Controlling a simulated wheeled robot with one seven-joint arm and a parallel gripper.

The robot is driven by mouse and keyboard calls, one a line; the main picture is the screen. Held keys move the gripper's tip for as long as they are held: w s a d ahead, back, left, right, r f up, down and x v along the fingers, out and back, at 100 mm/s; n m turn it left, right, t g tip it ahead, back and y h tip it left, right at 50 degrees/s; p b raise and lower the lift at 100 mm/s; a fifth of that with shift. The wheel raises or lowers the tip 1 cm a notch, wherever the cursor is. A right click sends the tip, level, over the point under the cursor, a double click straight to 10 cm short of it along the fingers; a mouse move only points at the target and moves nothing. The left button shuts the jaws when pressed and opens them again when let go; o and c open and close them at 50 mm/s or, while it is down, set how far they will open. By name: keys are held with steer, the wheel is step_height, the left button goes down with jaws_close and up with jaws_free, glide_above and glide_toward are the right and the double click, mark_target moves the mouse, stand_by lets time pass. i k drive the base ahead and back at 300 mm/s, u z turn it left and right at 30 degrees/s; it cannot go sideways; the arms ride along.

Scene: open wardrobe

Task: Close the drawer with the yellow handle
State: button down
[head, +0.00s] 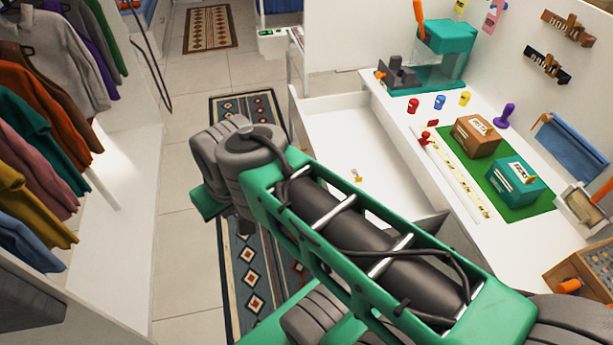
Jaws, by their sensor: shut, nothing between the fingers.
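A white drawer (345,135) is pulled out from the white desk (385,95), and its inside shows in the head view, centre. A small yellow piece (356,175) shows within the drawer's outline; I cannot tell whether it is a handle or a loose item. The outer face of the drawer front is turned away or hidden by my arm, so no handle is clearly seen there. My green and grey arm crosses in front of the drawer's near part, with its bent joint to the left of it. My gripper is not visible.
The desk top carries a teal machine (446,45), a green mat (535,206) with brown (476,138) and teal boxes (515,185), and small coloured pegs. Hanging clothes (45,110) fill the left side. A patterned rug (250,270) lies on the floor between.

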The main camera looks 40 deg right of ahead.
mark_target(341, 132)
steer(key=u, duration=0.05)
steer(key=k, duration=0.75)
steer(key=z, duration=1)
steer(key=i, duration=0.95)
steer(key=u, duration=0.1)
steer(key=k, duration=0.5)
steer(key=u, duration=0.3)
steer(key=i, duration=0.35)
steer(key=u, duration=1.75)
